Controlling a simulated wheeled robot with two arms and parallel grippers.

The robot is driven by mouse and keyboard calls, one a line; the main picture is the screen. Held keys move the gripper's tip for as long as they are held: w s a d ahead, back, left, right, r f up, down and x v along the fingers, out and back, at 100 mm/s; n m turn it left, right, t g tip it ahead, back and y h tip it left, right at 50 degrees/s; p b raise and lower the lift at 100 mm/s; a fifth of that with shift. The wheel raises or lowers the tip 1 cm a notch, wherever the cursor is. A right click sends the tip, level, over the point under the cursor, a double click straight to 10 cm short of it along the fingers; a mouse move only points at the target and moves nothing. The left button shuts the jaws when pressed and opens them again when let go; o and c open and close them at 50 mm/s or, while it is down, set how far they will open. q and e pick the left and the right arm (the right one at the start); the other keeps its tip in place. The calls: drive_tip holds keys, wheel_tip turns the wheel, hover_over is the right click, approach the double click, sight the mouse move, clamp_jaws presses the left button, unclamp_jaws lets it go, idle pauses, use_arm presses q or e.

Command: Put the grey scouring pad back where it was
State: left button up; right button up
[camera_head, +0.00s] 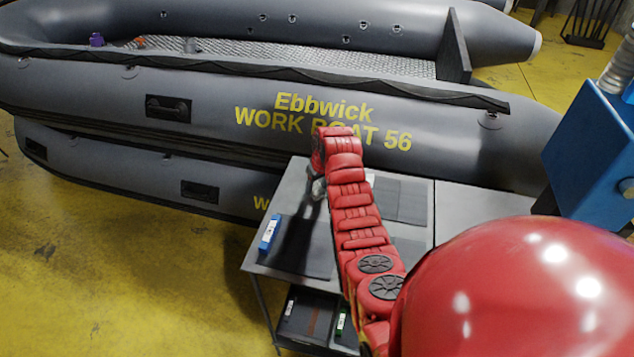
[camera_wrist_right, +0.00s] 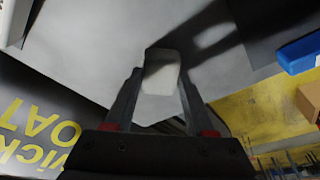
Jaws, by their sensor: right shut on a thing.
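My right gripper (camera_wrist_right: 160,78) is shut on a small pale grey block, which looks like the grey scouring pad (camera_wrist_right: 161,72). The pad sits between the two fingertips in the right wrist view. In the head view my red right arm reaches over the grey worktable (camera_head: 345,262), and the gripper (camera_head: 318,188) is small and partly hidden by the wrist at the table's far side. Whether the pad touches the tabletop is hard to tell. My left gripper is in neither view.
A blue item (camera_head: 269,232) stands at the table's left edge beside a dark mat (camera_head: 300,258); another dark mat (camera_head: 405,200) lies right of my arm. A lower shelf (camera_head: 305,318) holds small items. Grey inflatable boats (camera_head: 200,120) are behind, a blue machine (camera_head: 595,150) right.

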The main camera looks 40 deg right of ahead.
drive_tip(key=shift+f, duration=0.1)
drive_tip(key=shift+f+b, duration=0.2)
drive_tip(key=shift+b, duration=0.15)
drive_tip(key=o, duration=1.3)
drive_tip(key=shift+r, duration=0.1)
drive_tip(key=shift+r, duration=0.25)
